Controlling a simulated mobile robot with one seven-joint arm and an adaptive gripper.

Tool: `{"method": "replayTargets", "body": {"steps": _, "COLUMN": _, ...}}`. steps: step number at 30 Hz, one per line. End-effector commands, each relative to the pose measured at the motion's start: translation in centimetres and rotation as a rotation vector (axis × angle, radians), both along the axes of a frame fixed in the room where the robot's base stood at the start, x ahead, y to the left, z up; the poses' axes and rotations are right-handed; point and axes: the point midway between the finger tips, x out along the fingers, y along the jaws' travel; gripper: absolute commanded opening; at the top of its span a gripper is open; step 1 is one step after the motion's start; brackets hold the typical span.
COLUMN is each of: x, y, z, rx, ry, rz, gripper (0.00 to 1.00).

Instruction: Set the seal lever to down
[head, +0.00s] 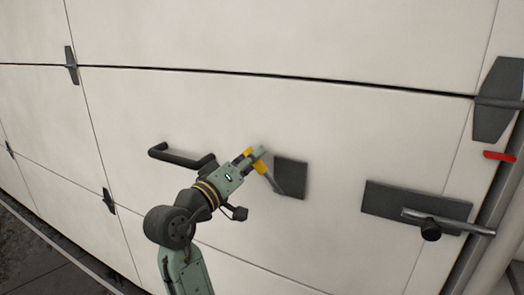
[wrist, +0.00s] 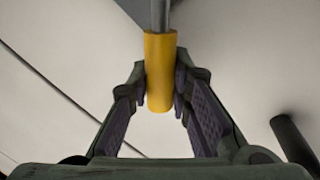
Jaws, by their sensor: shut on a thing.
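The seal lever is a grey rod (head: 272,180) with a yellow grip, on a dark square plate (head: 292,178) fixed to the pale panel. In the head view the rod slants up and left from the plate's lower part to my gripper (head: 257,158). In the wrist view the yellow grip (wrist: 160,70) stands between my gripper's fingers (wrist: 160,92), which are shut on it. The grey rod (wrist: 160,14) runs on from the grip towards the top edge. The lever's pivot is hard to make out.
A black bar handle (head: 180,157) sticks out of the panel left of my gripper. To the right are a dark plate (head: 385,199) with a grey latch bar (head: 447,221), a red handle (head: 499,156) and upright pipes (head: 490,215). The panel below the lever is bare.

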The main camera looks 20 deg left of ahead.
Motion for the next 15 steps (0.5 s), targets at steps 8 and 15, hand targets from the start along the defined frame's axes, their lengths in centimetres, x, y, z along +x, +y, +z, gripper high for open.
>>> {"method": "replayTargets", "body": {"steps": 8, "x": 0.1, "y": 1.5, "z": -1.9, "rx": -0.233, "ry": 0.009, "rz": 0.000, "gripper": 0.00}}
{"method": "replayTargets", "body": {"steps": 15, "x": 0.1, "y": 2.3, "z": -3.3, "rx": -0.371, "ry": 0.014, "rz": 0.002, "gripper": 0.00}}
